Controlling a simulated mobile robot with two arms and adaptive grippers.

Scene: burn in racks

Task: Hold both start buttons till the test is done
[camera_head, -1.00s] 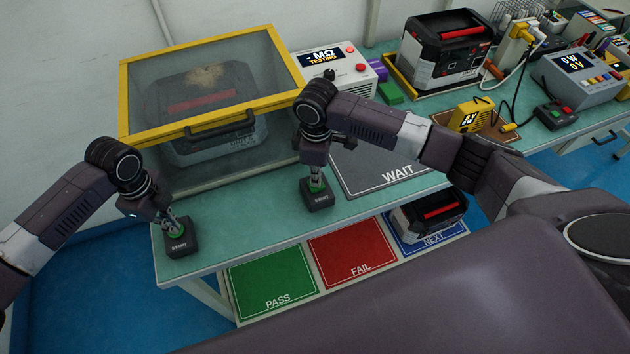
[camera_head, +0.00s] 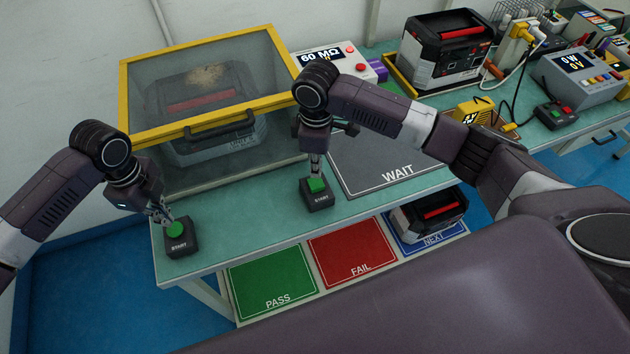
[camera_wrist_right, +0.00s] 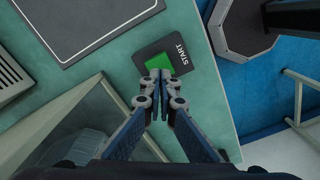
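My left gripper (camera_head: 167,219) looks shut and empty, just above and left of the cap. The right start button (camera_head: 317,186) is a green square cap on a similar box; it also shows in the right wrist view (camera_wrist_right: 159,63). My right gripper (camera_head: 316,175) is directly above this cap, its fingertips together (camera_wrist_right: 160,75) in the wrist view; contact is hard to tell. The tester display (camera_head: 322,56) reads 60 MΩ.
A yellow-framed clear cover (camera_head: 215,128) with a handle encloses a power unit (camera_head: 215,150). The WAIT mat (camera_head: 375,160) is empty, as are the green PASS (camera_head: 272,283) and red FAIL (camera_head: 352,252) areas below. Another unit (camera_head: 430,214) stands on the blue NEXT area.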

